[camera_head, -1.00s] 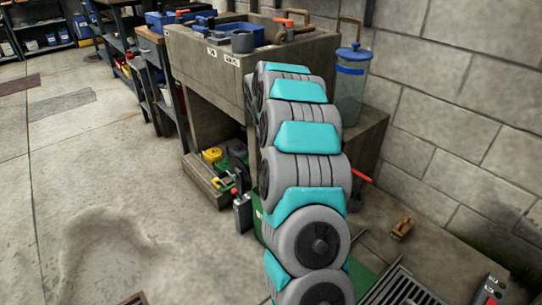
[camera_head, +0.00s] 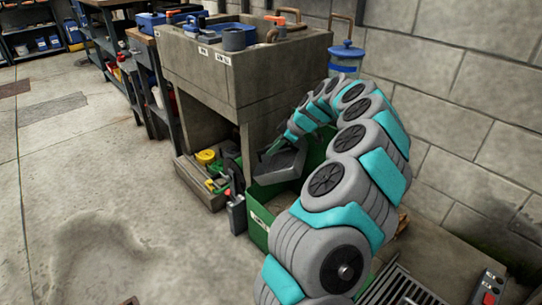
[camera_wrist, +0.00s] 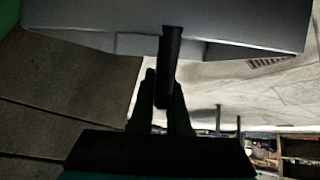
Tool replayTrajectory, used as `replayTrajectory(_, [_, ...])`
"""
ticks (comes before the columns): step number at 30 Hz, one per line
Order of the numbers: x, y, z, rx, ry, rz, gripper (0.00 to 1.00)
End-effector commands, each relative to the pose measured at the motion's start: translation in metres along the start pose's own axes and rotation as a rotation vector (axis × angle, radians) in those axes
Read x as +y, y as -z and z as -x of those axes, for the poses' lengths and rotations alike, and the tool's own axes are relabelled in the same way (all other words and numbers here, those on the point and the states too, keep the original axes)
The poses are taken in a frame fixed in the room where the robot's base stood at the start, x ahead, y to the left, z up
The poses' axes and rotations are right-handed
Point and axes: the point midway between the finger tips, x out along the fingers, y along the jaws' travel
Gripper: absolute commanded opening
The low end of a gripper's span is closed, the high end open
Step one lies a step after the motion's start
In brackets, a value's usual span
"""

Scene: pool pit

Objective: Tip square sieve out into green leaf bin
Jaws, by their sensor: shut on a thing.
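The square sieve (camera_head: 281,164) is a grey, shallow square pan. In the head view it is tilted and hangs at the green leaf bin's opening. The green leaf bin (camera_head: 259,215) stands on the floor beside the concrete sink, partly hidden by my arm. My gripper is shut on the sieve's dark handle (camera_wrist: 171,55); the gripper fingers (camera_wrist: 160,105) show dark on both sides of it in the wrist view. The sieve's pale underside or wall (camera_wrist: 100,42) fills the top of that view. What the sieve holds is not visible.
The concrete sink (camera_head: 205,80) with tools on top stands behind the bin. A blue-lidded container (camera_head: 346,55) is by the block wall. A floor grate (camera_head: 408,290) lies at lower right. A low tray with yellow and green items (camera_head: 205,170) is left of the bin. The left floor is open.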

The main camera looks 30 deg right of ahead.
Motion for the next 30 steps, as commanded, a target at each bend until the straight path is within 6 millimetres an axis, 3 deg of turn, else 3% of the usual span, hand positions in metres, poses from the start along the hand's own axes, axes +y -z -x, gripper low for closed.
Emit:
replayTrajectory(18, [0.009, -0.012, 0.021, 0.428, 0.036, -0.107, 0.00])
replayTrajectory(30, [0.010, -0.009, 0.033, 0.544, 0.053, -0.134, 0.00])
